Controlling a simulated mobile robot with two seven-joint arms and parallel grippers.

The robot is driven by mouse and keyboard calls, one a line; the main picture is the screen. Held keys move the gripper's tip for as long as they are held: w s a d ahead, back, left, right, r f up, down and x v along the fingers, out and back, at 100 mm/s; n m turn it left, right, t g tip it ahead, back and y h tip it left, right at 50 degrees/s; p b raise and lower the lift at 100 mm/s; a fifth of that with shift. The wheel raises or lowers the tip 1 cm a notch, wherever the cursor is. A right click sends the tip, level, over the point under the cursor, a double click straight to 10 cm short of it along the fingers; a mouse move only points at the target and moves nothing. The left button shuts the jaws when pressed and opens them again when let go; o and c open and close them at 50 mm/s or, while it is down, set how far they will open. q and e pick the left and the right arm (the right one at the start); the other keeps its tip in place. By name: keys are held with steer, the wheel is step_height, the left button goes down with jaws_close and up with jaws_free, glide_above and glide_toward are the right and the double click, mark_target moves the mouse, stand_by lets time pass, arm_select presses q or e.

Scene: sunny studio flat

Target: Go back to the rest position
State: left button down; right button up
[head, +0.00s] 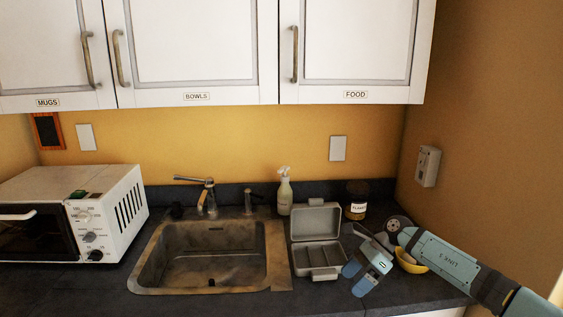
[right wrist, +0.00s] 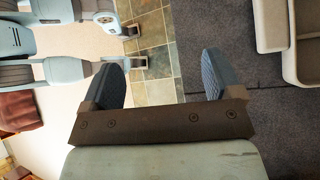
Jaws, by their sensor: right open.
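My right gripper (head: 358,278) is at the front of the dark counter, just right of the open grey case. Its two blue fingers are apart with nothing between them. In the right wrist view the open gripper (right wrist: 164,78) also shows empty, with the tiled floor and the counter behind its fingers. My right arm comes in from the right, over the counter. My left gripper does not show in the head view. Parts of my own body show at the left of the right wrist view.
The open grey case (head: 315,255) stands beside the sink (head: 163,250), close to the gripper. A yellow bowl (head: 411,266) sits partly hidden by my arm. A white oven (head: 118,205) is at left.

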steer(key=s+a+f+m+t+y+b, duration=0.2)
steer(key=s+a+f+m+t+y, duration=0.25)
steer(key=s+a+m, duration=0.35)
steer(key=s+a+f+m+t+y+b, duration=0.1)
steer(key=s+a+f+m+t+y, duration=0.2)
steer(key=s+a+m+t+y, duration=0.5)
arm_select(q)
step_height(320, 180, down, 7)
steer(key=b, duration=0.4)
arm_select(e)
steer(key=s+d+f+m+t+h, duration=0.1)
steer(key=s+d+f+m+h, duration=0.8)
steer(key=m, duration=0.8)
steer(key=s+d+f+m+h, duration=0.7)
steer(key=s+f+m+h, duration=0.3)
steer(key=m, duration=0.8)
arm_select(q)
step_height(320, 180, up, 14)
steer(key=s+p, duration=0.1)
steer(key=p, duration=1.5)
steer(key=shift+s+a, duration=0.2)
arm_select(e)
step_height(320, 180, up, 13)
steer(key=s+d+y, duration=0.1)
steer(key=s, duration=0.1)
steer(key=shift+f+n, duration=0.15)
steer(key=shift+n, duration=0.25)
